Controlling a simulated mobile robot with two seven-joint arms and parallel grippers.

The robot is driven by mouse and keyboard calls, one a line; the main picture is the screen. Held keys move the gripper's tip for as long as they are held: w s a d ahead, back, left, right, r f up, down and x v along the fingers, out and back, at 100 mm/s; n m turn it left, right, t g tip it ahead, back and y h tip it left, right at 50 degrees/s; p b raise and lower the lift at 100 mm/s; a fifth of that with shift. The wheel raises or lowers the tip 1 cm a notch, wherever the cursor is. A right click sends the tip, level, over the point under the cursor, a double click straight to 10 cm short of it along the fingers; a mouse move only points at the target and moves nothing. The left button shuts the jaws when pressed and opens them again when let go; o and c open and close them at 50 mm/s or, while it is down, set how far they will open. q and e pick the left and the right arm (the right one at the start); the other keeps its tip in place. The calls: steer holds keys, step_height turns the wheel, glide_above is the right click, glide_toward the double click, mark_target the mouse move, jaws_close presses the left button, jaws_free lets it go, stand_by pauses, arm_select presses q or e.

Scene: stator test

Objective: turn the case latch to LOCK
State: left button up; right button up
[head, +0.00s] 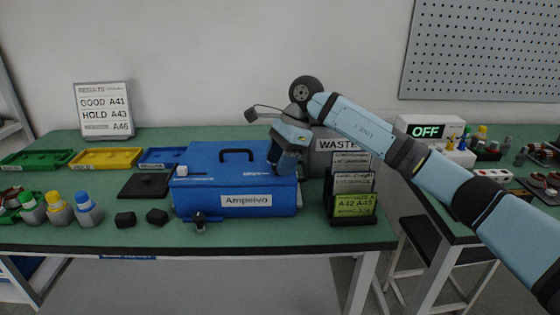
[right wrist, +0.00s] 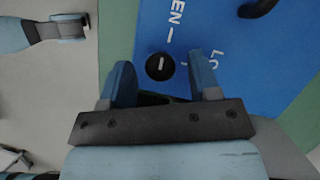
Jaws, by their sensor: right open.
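The blue case (head: 235,198), labelled Ampeivo, stands shut on the green table, with a black handle on its lid. The round black latch knob (right wrist: 160,67) is on the lid in the right wrist view. Its white line runs up roughly toward the OPEN mark. The partly hidden LOCK lettering (right wrist: 212,62) lies to the right. My right gripper (right wrist: 160,72) is open. Its fingertips appear on either side of the knob; I cannot tell whether they touch it. In the head view my right gripper (head: 282,162) is over the case's right end and hides the latch.
A card rack (head: 352,210) and a grey WASTE bin (head: 325,160) stand close to the case's right. A small black item (head: 199,224) stands before the case.

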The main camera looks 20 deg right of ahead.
steer(key=c, duration=0.9)
steer(key=shift+c, duration=0.2)
